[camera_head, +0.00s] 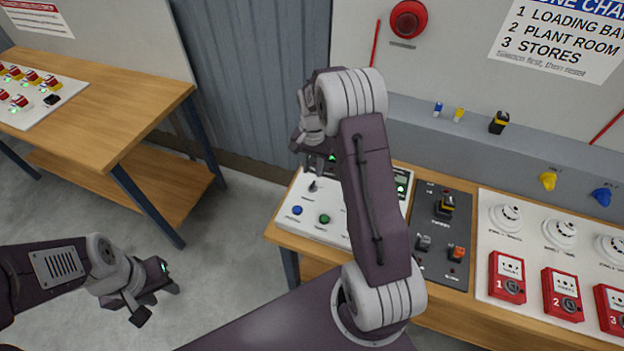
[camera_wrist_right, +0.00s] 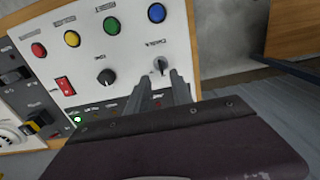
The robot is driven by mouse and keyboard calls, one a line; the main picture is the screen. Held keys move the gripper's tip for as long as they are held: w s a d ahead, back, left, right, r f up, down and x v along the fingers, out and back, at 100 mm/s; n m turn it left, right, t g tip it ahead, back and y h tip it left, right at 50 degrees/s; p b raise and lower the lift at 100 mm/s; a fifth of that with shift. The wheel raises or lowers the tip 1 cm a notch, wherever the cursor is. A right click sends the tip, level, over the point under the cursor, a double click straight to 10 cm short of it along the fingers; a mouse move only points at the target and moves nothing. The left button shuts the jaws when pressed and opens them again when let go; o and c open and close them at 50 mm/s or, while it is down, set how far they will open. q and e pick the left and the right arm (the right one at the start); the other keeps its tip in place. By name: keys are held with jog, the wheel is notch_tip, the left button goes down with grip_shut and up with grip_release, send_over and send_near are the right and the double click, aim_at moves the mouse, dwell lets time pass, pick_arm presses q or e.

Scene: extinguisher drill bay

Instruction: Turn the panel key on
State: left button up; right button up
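The white control panel (camera_head: 335,222) stands on the wooden bench under my right arm. Its key switch (camera_wrist_right: 160,66) shows in the right wrist view as a small metal key in a round barrel, near the panel's edge. It also shows in the head view (camera_head: 313,186), just below my right gripper (camera_head: 317,165). In the right wrist view, the two fingers (camera_wrist_right: 162,82) point at the key with a narrow gap between the tips. The key appears just beyond the tips, not clamped. My left gripper (camera_head: 157,302) is open and empty above the floor, away from the panel.
Beside the key are a black knob (camera_wrist_right: 106,77), a red rocker (camera_wrist_right: 65,86) and several coloured buttons. A dark panel (camera_head: 443,235) and red call points (camera_head: 507,277) lie to the right. Another wooden bench (camera_head: 120,115) stands at left, with open floor between.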

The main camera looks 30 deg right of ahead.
aim_at(313, 183)
notch_tip(313, 183, down, 6)
jog(key=shift+d+f+p, duration=0.1)
jog(key=shift+f+p, duration=0.1)
jog(key=shift+p, duration=0.5)
jog(key=shift+f, duration=0.35)
jog(key=shift+w+f, duration=0.1)
jog(key=shift+w, duration=0.05)
jog(key=c, duration=0.5)
grip_shut()
